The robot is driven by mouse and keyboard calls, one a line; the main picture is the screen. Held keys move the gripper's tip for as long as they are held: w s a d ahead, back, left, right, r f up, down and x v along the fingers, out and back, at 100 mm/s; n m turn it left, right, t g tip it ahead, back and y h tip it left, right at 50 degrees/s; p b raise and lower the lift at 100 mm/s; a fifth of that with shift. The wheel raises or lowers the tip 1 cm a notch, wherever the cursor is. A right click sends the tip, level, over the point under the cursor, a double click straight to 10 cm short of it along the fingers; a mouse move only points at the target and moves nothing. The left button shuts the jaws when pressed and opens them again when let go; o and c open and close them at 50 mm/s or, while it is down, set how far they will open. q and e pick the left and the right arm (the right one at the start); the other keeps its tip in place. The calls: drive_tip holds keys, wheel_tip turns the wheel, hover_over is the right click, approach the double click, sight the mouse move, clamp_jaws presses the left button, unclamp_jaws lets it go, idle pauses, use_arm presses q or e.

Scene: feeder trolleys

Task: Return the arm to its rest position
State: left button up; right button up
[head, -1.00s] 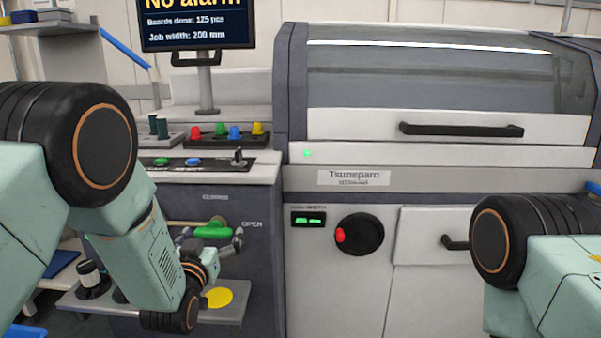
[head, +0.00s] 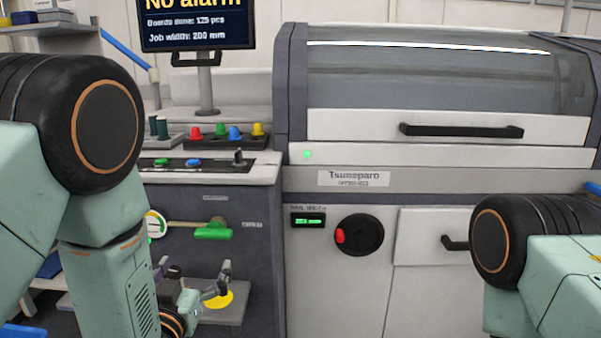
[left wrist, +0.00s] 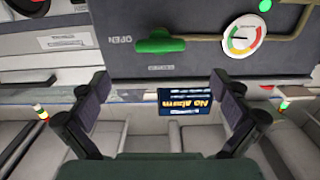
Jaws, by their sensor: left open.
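My left gripper (head: 197,288) is low in front of the machine's dark side cabinet in the head view, just above a small grey shelf with a yellow disc. Its fingers are spread and empty; they also show in the left wrist view (left wrist: 168,100). A green lever handle (head: 213,231) on a pipe sits on the cabinet above the gripper, apart from it. It also shows in the left wrist view (left wrist: 160,42), beyond the fingers. My right arm shows only as a link at the right edge; its gripper is out of frame.
A round gauge (head: 154,224) sits left of the lever, partly behind my left arm. The grey shelf (head: 232,313) juts out below. A red-knobbed handwheel (head: 359,235) and a black drawer handle (head: 455,243) are on the machine front. A monitor (head: 196,22) stands above the control buttons.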

sight(211, 238)
use_arm(q)
drive_tip(key=w, duration=1)
drive_tip(key=shift+w+d, duration=0.2)
drive_tip(key=shift+w, duration=0.05)
drive_tip(key=shift+w+n, duration=0.2)
drive_tip(key=shift+n, duration=0.1)
drive_tip(key=shift+n+b, duration=0.65)
drive_tip(key=shift+n, duration=0.45)
drive_tip(key=shift+s, duration=0.45)
drive_tip(key=s+d+r+m+p, duration=0.1)
drive_tip(key=s+m+p, duration=0.8)
drive_tip(key=m, duration=1.1)
drive_tip(key=shift+s+d+r+m+t+p, duration=0.15)
drive_tip(key=shift+s+d+m+t+p, duration=0.2)
drive_tip(key=shift+p, duration=0.55)
